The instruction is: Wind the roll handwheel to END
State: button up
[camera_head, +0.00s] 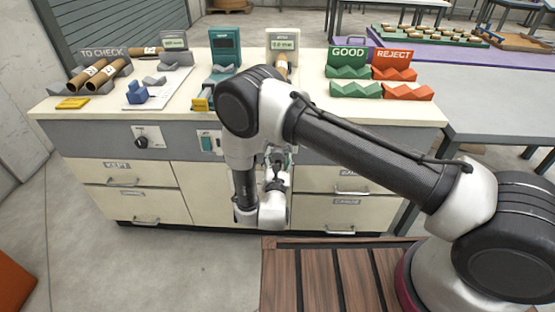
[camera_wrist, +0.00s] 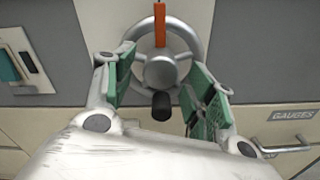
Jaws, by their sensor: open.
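The roll handwheel (camera_wrist: 187,38) is a grey metal wheel with a round hub on the bench front, seen in the wrist view. Its black handle knob (camera_wrist: 161,106) points down at the bottom of the wheel. An orange-red pointer bar (camera_wrist: 160,25) stands upright at the top. My gripper (camera_wrist: 158,78) is open, with one green-padded finger on each side of the hub and knob. Whether a pad touches the wheel I cannot tell. In the head view my gripper (camera_head: 277,160) is at the bench front, and my arm hides the handwheel. No END mark is legible.
A black rotary knob (camera_head: 142,142) and a teal switch (camera_head: 207,142) are on the bench front to the left. Drawers with handles lie below, including the GAUGES drawer handle (camera_wrist: 285,146). Tubes, GOOD (camera_head: 348,57) and REJECT (camera_head: 394,57) racks stand on top.

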jog(key=shift+w, duration=0.25)
jog(key=c, duration=1)
